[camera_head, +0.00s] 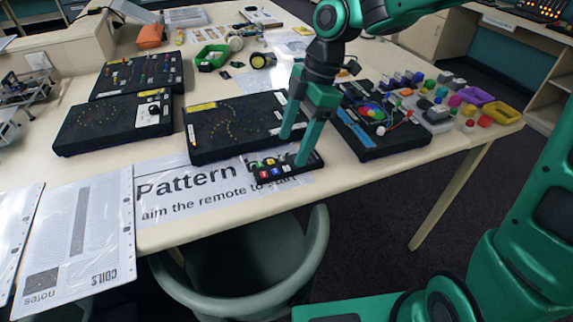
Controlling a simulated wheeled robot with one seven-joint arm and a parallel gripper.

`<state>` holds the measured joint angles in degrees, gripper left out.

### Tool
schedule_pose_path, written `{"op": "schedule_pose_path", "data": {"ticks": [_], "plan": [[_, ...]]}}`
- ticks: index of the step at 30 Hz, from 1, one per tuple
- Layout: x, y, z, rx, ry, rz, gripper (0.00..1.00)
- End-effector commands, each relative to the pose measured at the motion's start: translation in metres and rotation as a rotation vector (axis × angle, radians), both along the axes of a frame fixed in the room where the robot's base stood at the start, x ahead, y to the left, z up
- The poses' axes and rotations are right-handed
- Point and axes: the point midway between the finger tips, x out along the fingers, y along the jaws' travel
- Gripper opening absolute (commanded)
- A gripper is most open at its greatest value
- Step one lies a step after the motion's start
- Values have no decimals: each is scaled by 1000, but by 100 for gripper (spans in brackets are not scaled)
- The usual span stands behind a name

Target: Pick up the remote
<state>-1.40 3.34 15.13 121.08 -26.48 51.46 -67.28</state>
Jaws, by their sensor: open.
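The remote (272,170) is a small black bar with red, blue, yellow and white buttons. It lies near the table's front edge, on a white printed sign (190,198) reading "Pattern" and "aim the remote to start". My gripper (294,150) is green and points down at the remote's right part, with its two fingers apart. One fingertip is at the remote's right end, the other over its back edge or the board behind. The gripper hides part of the remote and of the sign. I cannot tell whether the fingers touch the remote.
Black display boards stand behind the remote, one close behind it (215,150) and one to the right (400,142). Laminated sheets (90,215) lie at the left. A green chair (245,290) stands under the front edge. Colored parts crowd the table's right end.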

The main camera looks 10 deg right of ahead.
Motion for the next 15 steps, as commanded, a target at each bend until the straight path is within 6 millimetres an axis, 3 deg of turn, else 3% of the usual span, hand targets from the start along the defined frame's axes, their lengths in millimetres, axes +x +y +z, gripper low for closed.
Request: {"op": "schedule_pose_path", "data": {"ticks": [9, 15], "plan": [[-5, 7, -40, -1, 3, -1, 67], [-5, 10, -49, -1, 1, -2, 67]]}}
